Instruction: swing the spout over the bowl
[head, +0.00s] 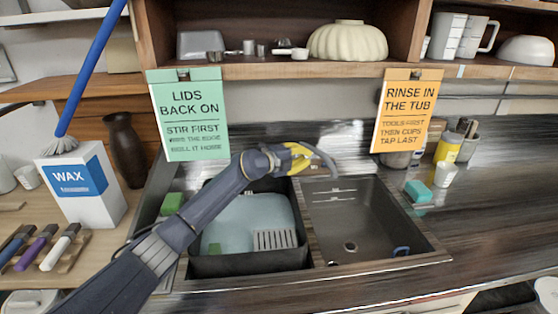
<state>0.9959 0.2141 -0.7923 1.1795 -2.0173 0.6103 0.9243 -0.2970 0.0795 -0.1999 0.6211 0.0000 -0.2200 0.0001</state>
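The grey curved spout (326,160) arcs out from behind my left gripper (303,157), and its tip hangs over the back left of the right-hand sink bowl (350,215). The yellow fingers of my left gripper are at the near end of the spout; I cannot tell whether they are closed on it. The spout's base is hidden behind the gripper. The right-hand bowl looks empty but for a drain and a small blue item at its front right. The left-hand bowl holds a dark tub (250,264) with a pale blue inside. My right gripper is out of view.
A green sign (188,115) and an orange sign (407,110) hang from the shelf above the sink. A wax box (83,187) and a dark vase (125,150) stand at left. A yellow bottle (448,148) and a teal block (418,191) are at right. The right front counter is clear.

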